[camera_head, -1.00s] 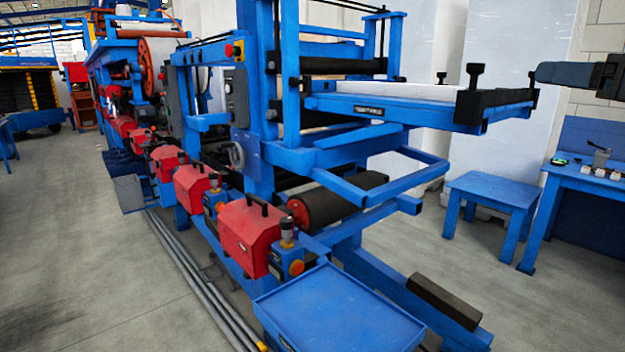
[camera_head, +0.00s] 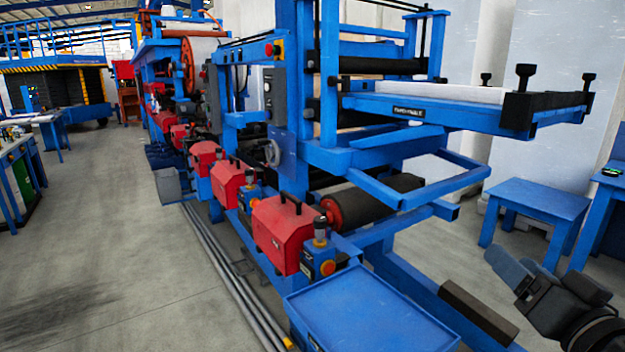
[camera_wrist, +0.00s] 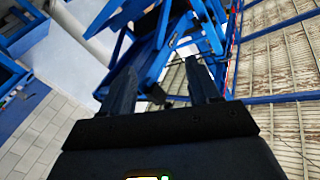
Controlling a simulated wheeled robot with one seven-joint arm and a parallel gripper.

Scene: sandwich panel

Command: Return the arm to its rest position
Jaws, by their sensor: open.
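My gripper (camera_head: 510,262) is at the lower right of the head view, low beside the blue machine frame, with dark arm links behind it. In the wrist view its two dark fingers (camera_wrist: 163,78) stand wide apart, with nothing between them. The gripper is open and empty. The wrist camera looks up past blue machine beams (camera_wrist: 175,40) toward a ribbed roof. The rest of my arm is cut off at the right edge of the head view.
The blue panel machine (camera_head: 310,150) with red motor boxes (camera_head: 285,235) fills the middle. A blue tray (camera_head: 370,315) is at the front. A small blue table (camera_head: 540,198) stands at the right, behind my gripper. Open grey floor (camera_head: 110,240) lies at the left.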

